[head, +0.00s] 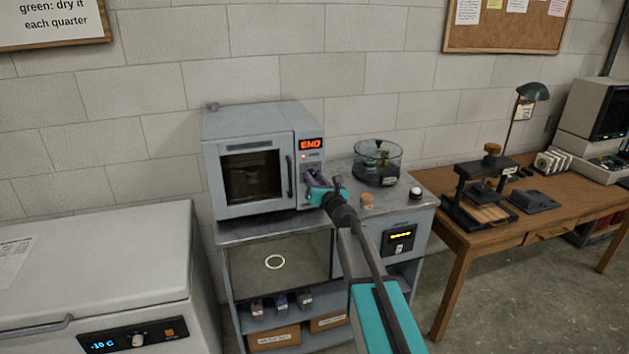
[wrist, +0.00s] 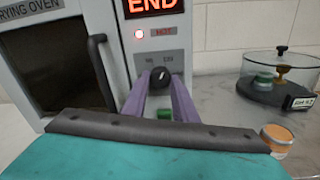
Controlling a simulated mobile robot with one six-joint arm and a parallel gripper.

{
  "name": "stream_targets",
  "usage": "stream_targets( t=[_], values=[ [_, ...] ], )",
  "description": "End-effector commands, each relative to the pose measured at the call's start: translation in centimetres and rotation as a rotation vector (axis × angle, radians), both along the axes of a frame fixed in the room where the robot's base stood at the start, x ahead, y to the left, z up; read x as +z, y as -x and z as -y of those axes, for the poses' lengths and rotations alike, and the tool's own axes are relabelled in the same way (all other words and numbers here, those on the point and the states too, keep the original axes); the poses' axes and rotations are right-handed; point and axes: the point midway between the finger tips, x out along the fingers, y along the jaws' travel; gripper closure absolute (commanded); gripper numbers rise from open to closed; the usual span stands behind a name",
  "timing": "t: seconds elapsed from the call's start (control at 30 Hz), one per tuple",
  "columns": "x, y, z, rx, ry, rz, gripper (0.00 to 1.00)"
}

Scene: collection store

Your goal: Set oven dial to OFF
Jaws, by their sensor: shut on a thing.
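The grey drying oven (head: 245,165) stands on the steel-topped cabinet, its door shut, with a dark window and a dark handle on the right. Its red display (head: 312,144) reads END, and it also shows in the wrist view (wrist: 152,6). A red lamp (wrist: 139,34) glows beside the label HOT. The black dial (wrist: 160,77) with a white mark is below, with small partly legible labels above it. My gripper (wrist: 162,85) has its purple fingers shut on the dial, one on each side. In the head view my gripper (head: 312,182) hides the dial. A green button (wrist: 164,115) shows between the fingers.
A glass desiccator (head: 377,162) stands right of the oven. A small orange-lidded jar (head: 367,200) and a dark-and-white knob-like item (head: 415,193) are on the cabinet top near my arm. A white freezer (head: 95,265) stands left; a wooden desk (head: 540,205) with a press stands right.

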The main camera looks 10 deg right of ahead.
Motion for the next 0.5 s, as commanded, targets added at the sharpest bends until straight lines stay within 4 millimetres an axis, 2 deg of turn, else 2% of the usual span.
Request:
stream_targets(
  t=[0.5],
  values=[
    [-0.12,0.00,0.02,0.000,0.396,0.058,0.97]
  ],
)
